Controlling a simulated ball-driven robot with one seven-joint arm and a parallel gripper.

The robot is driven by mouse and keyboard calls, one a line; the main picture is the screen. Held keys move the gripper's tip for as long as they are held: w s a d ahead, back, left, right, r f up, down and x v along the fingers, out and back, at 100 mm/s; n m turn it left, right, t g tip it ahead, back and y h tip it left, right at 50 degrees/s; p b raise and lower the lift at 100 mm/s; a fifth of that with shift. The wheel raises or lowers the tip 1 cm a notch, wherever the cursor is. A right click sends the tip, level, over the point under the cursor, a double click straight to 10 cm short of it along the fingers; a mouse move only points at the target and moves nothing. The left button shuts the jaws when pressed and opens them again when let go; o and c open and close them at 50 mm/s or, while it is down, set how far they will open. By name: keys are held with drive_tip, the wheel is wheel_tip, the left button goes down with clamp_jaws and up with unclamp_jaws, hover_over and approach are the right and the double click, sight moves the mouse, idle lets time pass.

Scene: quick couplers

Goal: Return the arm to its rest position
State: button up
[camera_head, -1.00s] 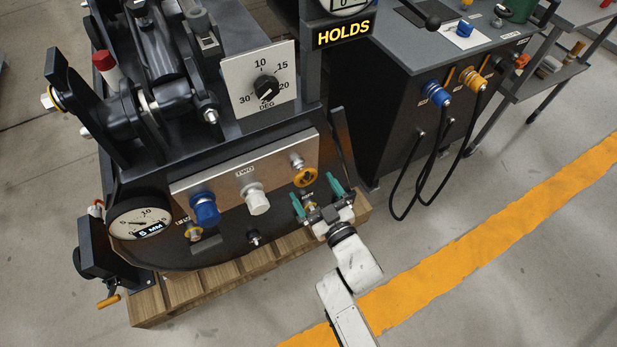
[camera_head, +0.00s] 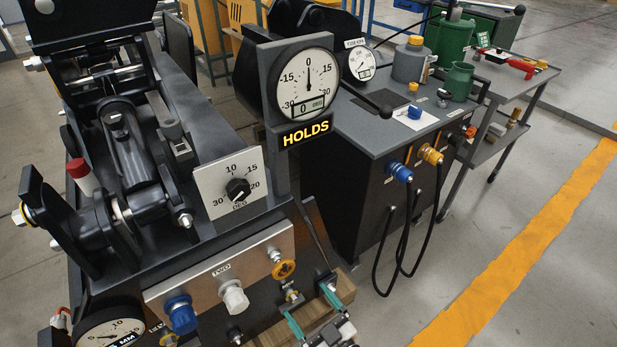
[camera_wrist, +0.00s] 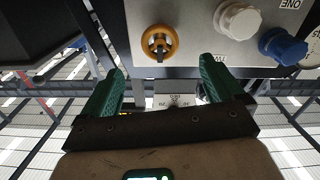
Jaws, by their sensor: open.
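My gripper (camera_head: 310,312) is at the bottom of the head view, in front of the machine's lower front. Its two green fingers are apart with nothing between them. In the wrist view my gripper (camera_wrist: 160,88) is also open and empty. Beyond the fingertips is the silver coupler panel (camera_head: 205,278), with a blue coupler (camera_head: 181,315), a white coupler (camera_head: 234,297) and an orange ring fitting (camera_head: 285,269). The orange fitting (camera_wrist: 159,43) shows ahead of the fingers in the wrist view, apart from them. Most of my arm is below the head view's edge.
A dark cabinet (camera_head: 345,190) with blue and orange couplers and hanging black hoses stands right of the machine. A wooden pallet (camera_head: 272,333) lies under the machine. Floor at the right, with a yellow stripe (camera_head: 520,240), is clear.

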drive_tip(key=s+d+m+g+h+p, duration=0.15)
drive_tip(key=d+m+h, duration=0.3)
drive_tip(key=d, duration=0.55)
drive_tip(key=s+d+m+g+h+p, duration=0.1)
drive_tip(key=s+d+m+g+h, duration=0.15)
drive_tip(key=d+h, duration=0.55)
drive_tip(key=s+d+r+g, duration=0.2)
drive_tip(key=s+g, duration=0.1)
drive_tip(key=s, duration=0.4)
drive_tip(key=s+d+r+m+g+y+p, duration=0.1)
drive_tip(key=s+d+r+g, duration=0.1)
drive_tip(key=s, duration=0.5)
drive_tip(key=s+d+r+m+g+y+p, duration=0.1)
drive_tip(key=s+d+r+g, duration=0.1)
drive_tip(key=s+d+g, duration=0.2)
drive_tip(key=s+g, duration=0.1)
drive_tip(key=s, duration=0.2)
drive_tip(key=shift+d, duration=0.25)
